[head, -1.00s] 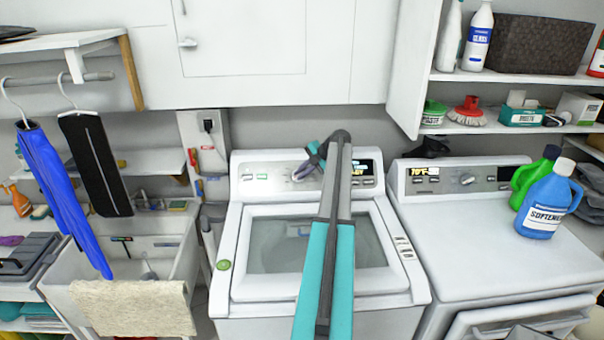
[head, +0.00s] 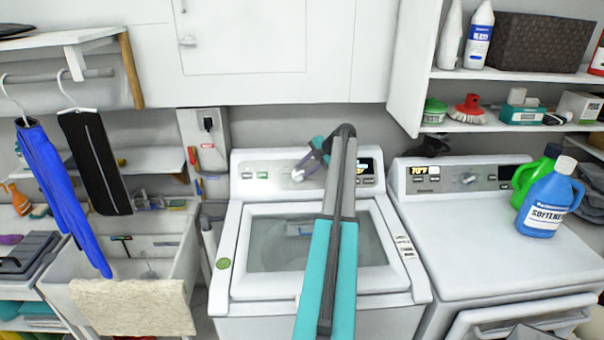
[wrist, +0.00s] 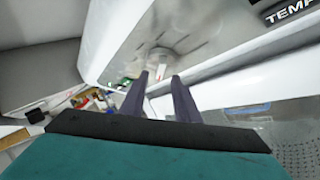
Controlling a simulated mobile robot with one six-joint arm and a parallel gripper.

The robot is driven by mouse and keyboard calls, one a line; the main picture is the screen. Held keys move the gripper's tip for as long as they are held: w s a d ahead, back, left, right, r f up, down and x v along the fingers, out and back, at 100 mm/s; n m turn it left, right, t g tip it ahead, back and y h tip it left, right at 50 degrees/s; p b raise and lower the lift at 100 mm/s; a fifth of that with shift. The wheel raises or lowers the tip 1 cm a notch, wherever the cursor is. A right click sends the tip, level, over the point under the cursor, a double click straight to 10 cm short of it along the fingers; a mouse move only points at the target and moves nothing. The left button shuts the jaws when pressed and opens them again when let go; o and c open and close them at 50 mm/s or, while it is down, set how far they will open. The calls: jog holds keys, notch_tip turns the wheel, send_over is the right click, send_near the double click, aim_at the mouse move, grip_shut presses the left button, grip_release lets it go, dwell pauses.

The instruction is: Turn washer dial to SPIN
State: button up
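The washer (head: 236,294) stands in the middle of the head view, with its lid closed. Its silver dial (head: 298,175) is on the back control panel (head: 262,164), left of the lit display. My gripper (head: 307,165) is just above and right of the dial, and my arm covers part of the panel. In the wrist view the round dial (wrist: 162,58) lies beyond the tips of my gripper (wrist: 160,76), with a red mark below its centre. The two dark fingers are apart with nothing between them. Contact with the dial cannot be told.
A dryer (head: 480,230) with a similar dial stands to the right, carrying a blue softener bottle (head: 548,205) and a green bottle. A utility sink (head: 150,265) is at left. Cabinets (head: 250,50) hang above the washer.

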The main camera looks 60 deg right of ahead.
jog(key=b+v, duration=0.3)
jog(key=v, duration=0.8)
jog(key=shift+b, duration=0.4)
jog(key=shift+r, duration=0.1)
